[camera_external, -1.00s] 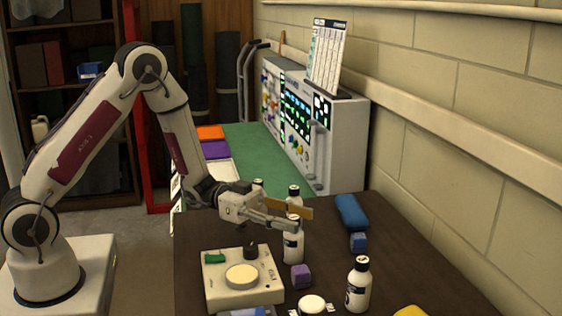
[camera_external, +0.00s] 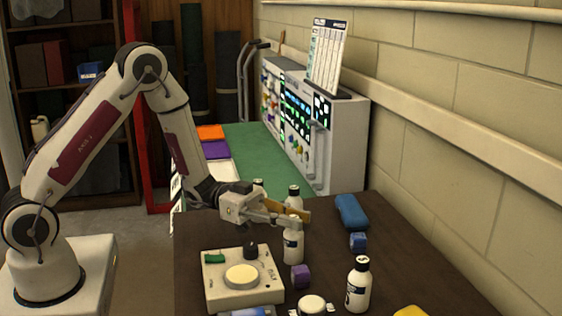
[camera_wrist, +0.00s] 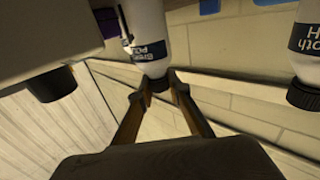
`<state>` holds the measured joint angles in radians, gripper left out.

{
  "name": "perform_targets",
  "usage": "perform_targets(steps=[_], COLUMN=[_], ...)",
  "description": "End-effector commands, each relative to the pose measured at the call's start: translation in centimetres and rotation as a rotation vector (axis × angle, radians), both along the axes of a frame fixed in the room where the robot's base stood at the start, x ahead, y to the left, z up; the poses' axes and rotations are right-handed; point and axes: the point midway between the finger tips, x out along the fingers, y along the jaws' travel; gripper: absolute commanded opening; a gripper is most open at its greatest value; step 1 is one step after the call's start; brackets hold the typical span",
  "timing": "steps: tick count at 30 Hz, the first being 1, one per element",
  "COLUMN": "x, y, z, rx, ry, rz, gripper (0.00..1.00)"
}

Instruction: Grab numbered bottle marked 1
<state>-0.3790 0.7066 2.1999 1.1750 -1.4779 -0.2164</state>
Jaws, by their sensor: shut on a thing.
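My gripper (camera_external: 292,217) is shut on the top of a white bottle (camera_external: 292,246) with a dark label, which stands upright on the dark table. In the wrist view my fingertips (camera_wrist: 158,86) pinch the black cap at either side of this bottle (camera_wrist: 147,40); its label print is only partly legible and no number 1 can be made out. A further white bottle (camera_external: 358,286) with a black cap stands at front right.
A cream control box (camera_external: 240,294) with a round pad and black knob lies left of the held bottle. A purple block (camera_external: 301,276) is close in front. A blue block (camera_external: 358,242) and blue case (camera_external: 351,211) lie to the right.

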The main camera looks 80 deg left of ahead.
Motion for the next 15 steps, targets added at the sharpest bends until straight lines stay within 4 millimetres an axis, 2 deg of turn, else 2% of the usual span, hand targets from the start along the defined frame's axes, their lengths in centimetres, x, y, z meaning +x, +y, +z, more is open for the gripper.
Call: perform_targets(steps=[8, 15], x=[0.0, 0.0], y=[0.0, 0.0], z=[0.5, 2.2], rx=[0.000, 0.001], ry=[-0.001, -0.002], rz=[0.000, 0.000], gripper=[0.00, 0.00])
